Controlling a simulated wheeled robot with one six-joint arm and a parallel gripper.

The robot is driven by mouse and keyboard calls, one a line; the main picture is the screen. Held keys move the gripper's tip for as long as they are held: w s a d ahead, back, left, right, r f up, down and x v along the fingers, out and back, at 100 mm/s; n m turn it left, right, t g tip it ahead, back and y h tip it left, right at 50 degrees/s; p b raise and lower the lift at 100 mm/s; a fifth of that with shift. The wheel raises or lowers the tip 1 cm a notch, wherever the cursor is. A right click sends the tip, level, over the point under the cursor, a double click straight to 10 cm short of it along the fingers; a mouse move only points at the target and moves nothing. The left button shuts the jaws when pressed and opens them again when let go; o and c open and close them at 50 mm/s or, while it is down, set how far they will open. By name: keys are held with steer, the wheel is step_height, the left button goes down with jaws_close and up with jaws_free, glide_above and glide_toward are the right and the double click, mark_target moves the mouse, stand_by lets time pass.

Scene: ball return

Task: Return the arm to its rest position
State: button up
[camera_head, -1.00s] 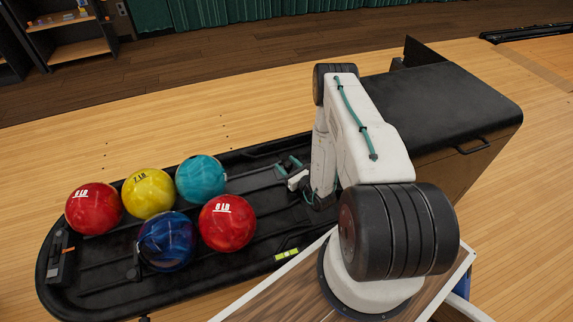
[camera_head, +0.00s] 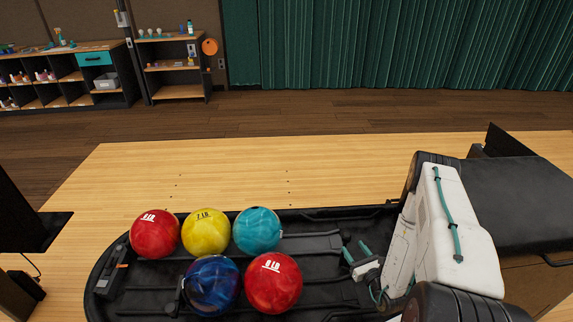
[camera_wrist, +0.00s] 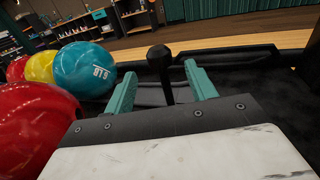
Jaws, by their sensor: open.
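My white arm folds down at the right of the head view, over the black ball return tray (camera_head: 325,299). My gripper (camera_head: 355,250) has teal fingers and points toward the row of balls. It is open with nothing between the fingers. In the wrist view the gripper (camera_wrist: 160,85) shows two parted teal fingers, with a dark knob (camera_wrist: 160,58) on a post visible beyond them. The teal ball (camera_head: 257,231) is the nearest back-row ball to the gripper, to its left and apart from it.
Also on the tray are two red balls (camera_head: 155,233) (camera_head: 273,283), a yellow ball (camera_head: 206,233) and a dark blue ball (camera_head: 212,285). A black-topped housing (camera_head: 525,205) stands at right. Shelves (camera_head: 180,65) and a green curtain (camera_head: 400,45) lie beyond the open wooden floor (camera_head: 300,165).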

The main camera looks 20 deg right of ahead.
steer(key=shift+a+f+y, duration=0.15)
steer(key=shift+a+y, duration=0.15)
steer(key=s+a+r+n+g+y, duration=0.3)
steer(key=a+r+n+g+y, duration=0.55)
steer(key=r, duration=0.45)
steer(key=s+a+r+n+g+y, duration=0.2)
steer(key=a+r+n+g+y, duration=0.7)
steer(key=r, duration=0.5)
steer(key=s+a+r+n+h, duration=0.1)
steer(key=s+r+n+h, duration=0.8)
steer(key=r, duration=0.5)
steer(key=s+a+r+n+h, duration=0.1)
steer(key=s+r+n+h, duration=0.8)
steer(key=r, duration=0.5)
steer(key=shift+s+a+t, duration=0.25)
steer(key=shift+s+t, duration=0.2)
steer(key=shift+s, duration=0.45)
